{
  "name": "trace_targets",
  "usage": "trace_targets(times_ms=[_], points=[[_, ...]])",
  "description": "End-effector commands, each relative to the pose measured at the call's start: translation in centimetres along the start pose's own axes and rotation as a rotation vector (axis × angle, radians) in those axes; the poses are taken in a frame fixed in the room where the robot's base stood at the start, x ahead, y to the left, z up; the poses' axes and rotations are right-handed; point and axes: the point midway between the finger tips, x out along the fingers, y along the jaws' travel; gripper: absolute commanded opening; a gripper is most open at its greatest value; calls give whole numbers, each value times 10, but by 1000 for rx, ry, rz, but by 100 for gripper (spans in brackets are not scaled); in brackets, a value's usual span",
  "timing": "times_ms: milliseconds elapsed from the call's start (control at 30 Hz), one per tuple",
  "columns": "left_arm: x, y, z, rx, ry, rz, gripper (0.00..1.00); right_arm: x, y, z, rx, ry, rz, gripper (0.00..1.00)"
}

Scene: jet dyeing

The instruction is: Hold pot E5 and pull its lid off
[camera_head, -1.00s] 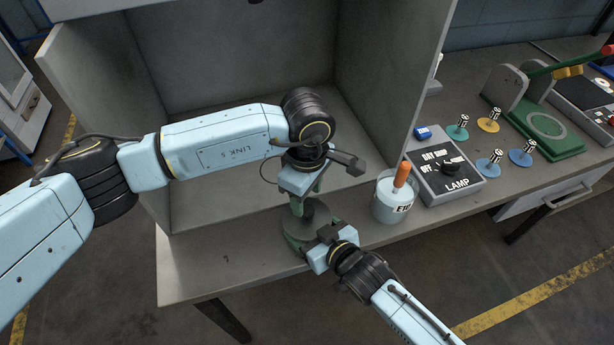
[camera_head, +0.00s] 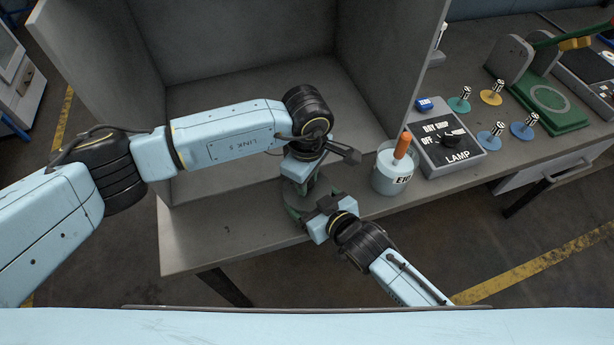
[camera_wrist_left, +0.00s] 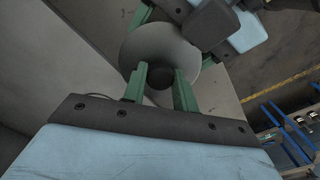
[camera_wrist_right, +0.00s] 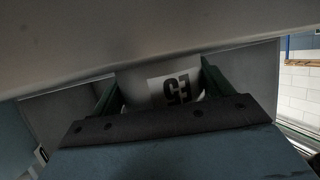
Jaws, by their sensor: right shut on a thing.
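Pot E5 (camera_wrist_right: 172,88) stands at the bench's front edge, its label upside down in the right wrist view. My right gripper (camera_head: 308,205) is shut around the pot's side, one finger on each side. The pale round lid (camera_wrist_left: 190,62) with its dark knob (camera_wrist_left: 160,77) shows in the left wrist view. My left gripper (camera_wrist_left: 161,70) is above the lid, its green fingers open on either side of the knob; I cannot tell whether they touch it. In the head view the grippers hide most of the pot.
A white beaker (camera_head: 388,183) with an orange-handled tool stands to the right of the pot. Beyond it are a lamp switch box (camera_head: 447,155), several coloured pegged discs (camera_head: 491,138) and a green fixture (camera_head: 550,110). A grey booth (camera_head: 240,50) rises behind.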

Motion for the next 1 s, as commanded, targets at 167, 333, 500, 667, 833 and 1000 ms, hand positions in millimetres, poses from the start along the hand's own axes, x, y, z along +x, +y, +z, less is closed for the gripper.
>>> trace_targets(times_ms=[167,333,500,667,833,1000], points=[[0,0,0,0,0,0,0,0,0,0,-1,-1,0,38],[-1,0,0,0,0,1,0,0,0,0,-1,-1,0,38],[-1,0,0,0,0,1,0,0,0,0,-1,-1,0,38],[-1,0,0,0,0,1,0,0,0,0,-1,-1,0,38],[-1,0,0,0,0,1,0,0,0,0,-1,-1,0,38],[-5,0,0,-1,0,1,0,0,0,0,-1,-1,0,38]])
